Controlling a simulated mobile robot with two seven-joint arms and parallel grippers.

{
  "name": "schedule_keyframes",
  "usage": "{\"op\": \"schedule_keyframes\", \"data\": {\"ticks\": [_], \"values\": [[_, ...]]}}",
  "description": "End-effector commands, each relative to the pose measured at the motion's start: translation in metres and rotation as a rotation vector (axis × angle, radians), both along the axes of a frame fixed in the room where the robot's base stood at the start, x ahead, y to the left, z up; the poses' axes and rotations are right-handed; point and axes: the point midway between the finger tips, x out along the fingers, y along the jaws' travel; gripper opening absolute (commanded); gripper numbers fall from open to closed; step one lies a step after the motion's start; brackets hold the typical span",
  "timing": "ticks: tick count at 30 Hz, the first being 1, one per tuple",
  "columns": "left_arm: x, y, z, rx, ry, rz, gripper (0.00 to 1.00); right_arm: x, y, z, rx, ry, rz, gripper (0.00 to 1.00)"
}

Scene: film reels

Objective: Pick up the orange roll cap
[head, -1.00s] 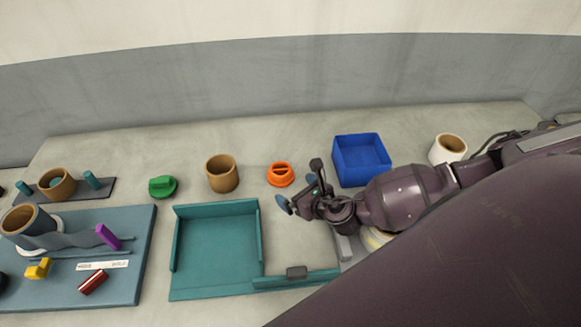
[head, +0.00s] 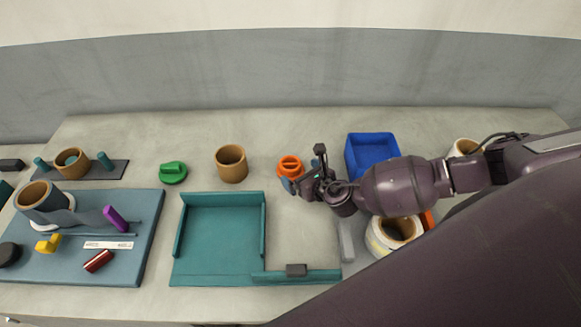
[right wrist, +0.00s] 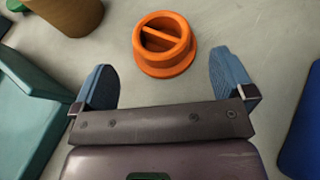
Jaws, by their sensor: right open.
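The orange roll cap (head: 290,164) stands on the table in the head view, between the brown cardboard roll (head: 231,164) and the blue bin. It is a round flanged cap with a bar across its hollow top. My right gripper (head: 289,186) is at the near side of the cap and hides part of its lower edge. In the right wrist view the cap (right wrist: 164,58) sits ahead of the open blue fingertips, centred roughly between them. Nothing is held in the right gripper (right wrist: 162,82). My left gripper is not in view.
A teal tray (head: 218,240) lies left of my right gripper and a blue bin (head: 370,138) behind my right arm. A green cap (head: 173,172) stands farther left. A blue-grey board (head: 60,264) with several small parts lies at far left. A white-sided roll (head: 378,240) stands near my forearm.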

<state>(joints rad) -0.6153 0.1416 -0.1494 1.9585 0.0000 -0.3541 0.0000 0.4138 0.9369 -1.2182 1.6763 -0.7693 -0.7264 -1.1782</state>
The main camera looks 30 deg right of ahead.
Motion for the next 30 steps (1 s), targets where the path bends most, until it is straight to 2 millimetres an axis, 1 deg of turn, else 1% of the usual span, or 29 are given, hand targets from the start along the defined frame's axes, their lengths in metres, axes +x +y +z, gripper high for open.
{"op": "schedule_keyframes", "data": {"ticks": [12, 16, 23, 24, 26, 30], "values": [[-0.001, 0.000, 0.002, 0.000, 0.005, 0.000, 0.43, 0.039, 0.004, -0.018, 0.000, 0.000, 0.000, 1.00], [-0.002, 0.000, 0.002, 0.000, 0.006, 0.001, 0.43, 0.045, 0.004, -0.020, 0.000, 0.000, -0.001, 1.00], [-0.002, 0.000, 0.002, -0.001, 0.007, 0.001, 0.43, 0.046, 0.004, -0.021, 0.000, 0.000, 0.000, 1.00], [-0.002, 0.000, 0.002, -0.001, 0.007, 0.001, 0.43, 0.046, 0.004, -0.021, 0.000, 0.000, 0.000, 0.98], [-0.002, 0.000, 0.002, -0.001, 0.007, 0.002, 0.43, 0.046, 0.004, -0.021, 0.000, 0.000, 0.000, 0.89], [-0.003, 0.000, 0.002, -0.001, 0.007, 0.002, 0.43, 0.045, 0.004, -0.021, 0.000, 0.000, 0.000, 0.68]]}}
